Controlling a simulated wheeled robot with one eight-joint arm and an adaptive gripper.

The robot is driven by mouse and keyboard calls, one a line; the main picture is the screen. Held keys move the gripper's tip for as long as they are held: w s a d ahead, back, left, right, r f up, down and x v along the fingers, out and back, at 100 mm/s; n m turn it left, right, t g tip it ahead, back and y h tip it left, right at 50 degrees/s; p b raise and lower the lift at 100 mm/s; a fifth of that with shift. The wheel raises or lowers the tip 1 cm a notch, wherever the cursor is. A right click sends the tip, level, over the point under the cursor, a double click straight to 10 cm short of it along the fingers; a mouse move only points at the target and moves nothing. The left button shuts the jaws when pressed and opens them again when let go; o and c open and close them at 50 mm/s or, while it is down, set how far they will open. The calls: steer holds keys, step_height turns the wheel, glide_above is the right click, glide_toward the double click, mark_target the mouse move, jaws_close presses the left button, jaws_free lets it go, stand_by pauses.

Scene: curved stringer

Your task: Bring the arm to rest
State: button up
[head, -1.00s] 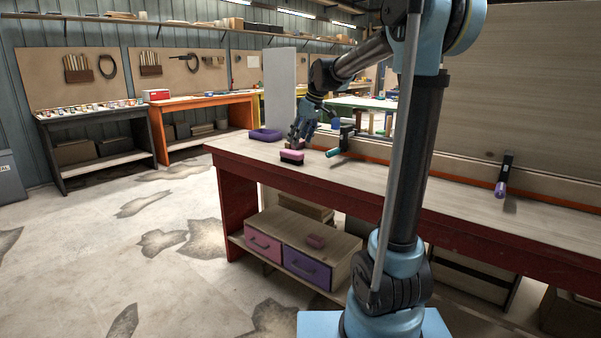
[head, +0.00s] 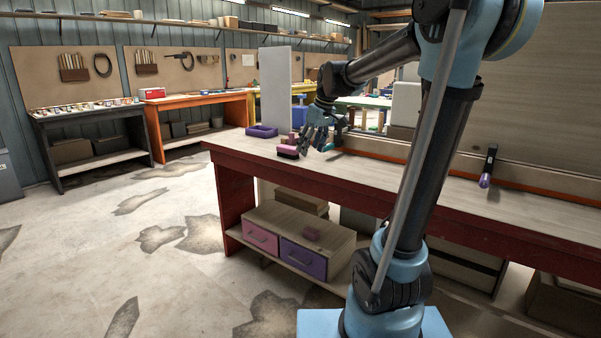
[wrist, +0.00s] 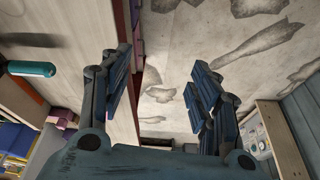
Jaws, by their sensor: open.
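My gripper (head: 314,138) is above the far left part of the red-framed workbench (head: 240,148) in the head view. In the wrist view my gripper (wrist: 165,85) shows its two fingers spread wide with nothing between them. A pink and dark block (head: 288,152) lies on the bench top just left of the fingers. A gap between gripper and block is hard to judge. My arm reaches out over the bench, bent at its elbow.
A purple tray (head: 262,132) sits at the bench's far left end, near an upright grey panel (head: 275,90). Drawers (head: 303,260) are below. The floor at left is clear.

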steer(key=s+d+f+m+h, duration=0.1)
steer(key=s+d+f, duration=0.4)
steer(key=s, duration=0.5)
steer(key=s+d+f+m+h, duration=0.1)
steer(key=s+d+f+m, duration=0.3)
steer(key=s+f, duration=0.5)
steer(key=s+d+f+m, duration=0.3)
steer(key=s+d+f, duration=0.3)
steer(key=s, duration=0.5)
steer(key=shift+s+f+g+h, duration=0.15)
steer(key=shift+f+g+h, duration=0.15)
steer(key=shift+f+h, duration=0.1)
steer(key=shift+d, duration=0.1)
steer(key=c, duration=0.4)
steer(key=shift+d, duration=0.1)
steer(key=shift+c, duration=0.7)
